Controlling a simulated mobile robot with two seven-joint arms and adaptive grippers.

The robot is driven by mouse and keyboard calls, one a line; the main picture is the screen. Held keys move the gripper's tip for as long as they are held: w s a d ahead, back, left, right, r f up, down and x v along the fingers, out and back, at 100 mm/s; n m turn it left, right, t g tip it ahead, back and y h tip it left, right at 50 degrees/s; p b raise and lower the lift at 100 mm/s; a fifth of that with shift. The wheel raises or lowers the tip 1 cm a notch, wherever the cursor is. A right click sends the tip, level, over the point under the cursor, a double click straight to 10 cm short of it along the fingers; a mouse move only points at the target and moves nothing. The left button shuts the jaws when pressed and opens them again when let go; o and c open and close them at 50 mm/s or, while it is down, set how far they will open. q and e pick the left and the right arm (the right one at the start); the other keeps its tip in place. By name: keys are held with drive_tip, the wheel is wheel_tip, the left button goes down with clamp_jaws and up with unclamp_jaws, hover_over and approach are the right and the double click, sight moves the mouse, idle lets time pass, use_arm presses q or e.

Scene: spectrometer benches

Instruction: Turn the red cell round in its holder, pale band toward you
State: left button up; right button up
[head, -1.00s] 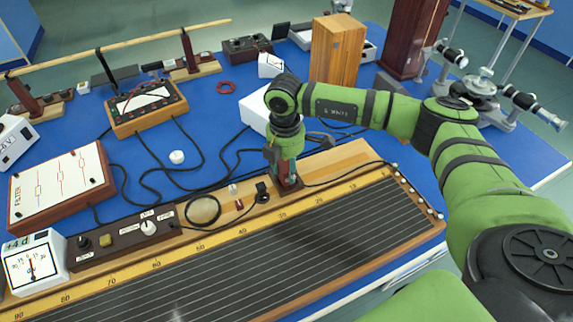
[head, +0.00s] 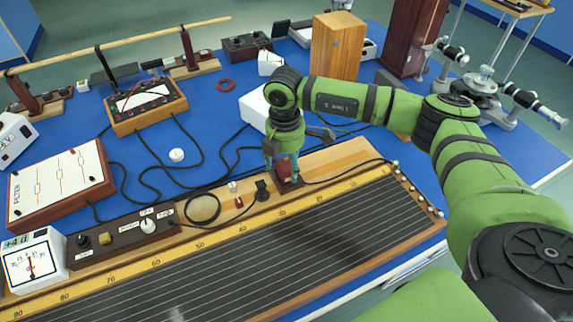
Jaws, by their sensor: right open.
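The red cell (head: 284,170) is a small dark red block in its holder (head: 290,187), a little wooden base on the long ruled board. My right gripper (head: 284,164) points down over it, open, with its fingertips on either side of the cell. I cannot tell whether the fingers touch it. The fingers hide part of the cell, and I cannot make out its pale band. My left gripper is not in view.
The strung, ruled board (head: 250,245) runs across the front. A wooden block (head: 337,46) stands behind my right arm, a white box (head: 256,108) beside the gripper. A control strip (head: 125,238) and black cables lie to the left. Blue table is free in places.

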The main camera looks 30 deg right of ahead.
wheel_tip(320, 180, up, 11)
idle(0.3)
drive_tip(key=shift+a+f, duration=0.1)
